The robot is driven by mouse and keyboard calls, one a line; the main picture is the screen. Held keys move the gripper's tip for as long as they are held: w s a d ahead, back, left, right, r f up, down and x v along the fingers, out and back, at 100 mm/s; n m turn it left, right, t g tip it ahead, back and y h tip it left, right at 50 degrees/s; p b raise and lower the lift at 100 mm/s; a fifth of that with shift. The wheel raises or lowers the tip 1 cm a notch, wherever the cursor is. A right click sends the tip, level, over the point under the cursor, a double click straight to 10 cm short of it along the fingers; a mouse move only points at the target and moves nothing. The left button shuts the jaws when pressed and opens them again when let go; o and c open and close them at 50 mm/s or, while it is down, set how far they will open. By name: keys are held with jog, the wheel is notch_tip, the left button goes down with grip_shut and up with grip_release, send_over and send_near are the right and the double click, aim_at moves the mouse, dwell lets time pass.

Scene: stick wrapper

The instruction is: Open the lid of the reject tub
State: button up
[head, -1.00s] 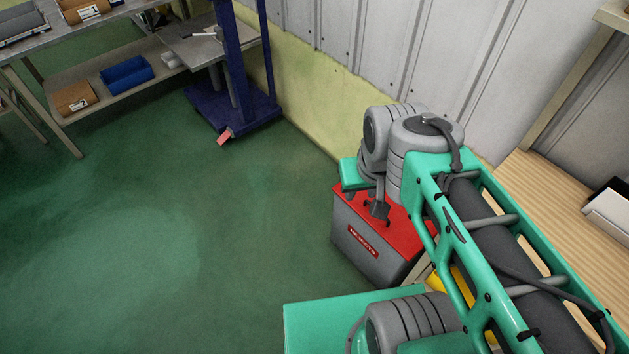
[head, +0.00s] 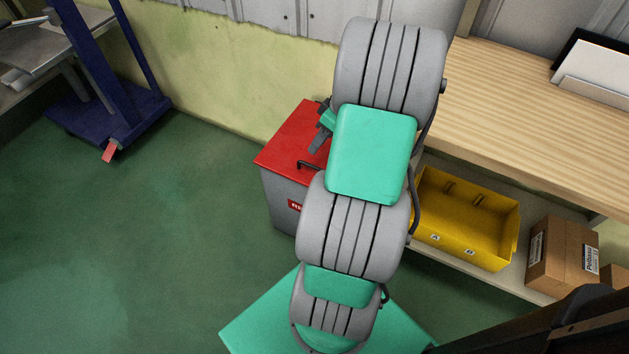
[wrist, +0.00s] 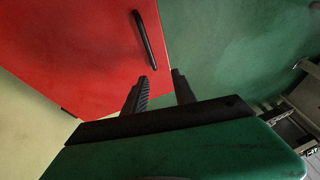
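The reject tub (head: 278,199) is a grey bin with a red label on its front, standing against the wall. Its red lid (head: 293,133) is down flat on top. A black bar handle (head: 308,163) sits near the lid's front edge; my arm hides the right part of the tub. In the wrist view the lid (wrist: 80,50) fills the upper left and the handle (wrist: 146,42) lies ahead of my fingertips. My gripper (wrist: 159,82) is open, its two dark fingers apart with nothing between them. In the head view my gripper (head: 320,136) is partly hidden beside my arm, over the lid.
A wooden bench (head: 520,115) stands right of the tub, with a yellow bin (head: 465,220) and a cardboard box (head: 562,258) on its lower shelf. A blue wheeled stand (head: 110,110) is at the left. Green floor (head: 130,250) is clear in front and left.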

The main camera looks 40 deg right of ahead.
notch_tip(320, 180, down, 2)
jog(key=d, duration=0.2)
jog(key=b, duration=0.2)
send_over(314, 160)
jog(key=s+a, duration=0.3)
jog(key=s, duration=0.1)
notch_tip(314, 160, down, 7)
jog(key=shift+w+a+r, duration=0.1)
jog(key=shift+w+a, duration=0.05)
jog(key=shift+c, duration=0.4)
grip_shut()
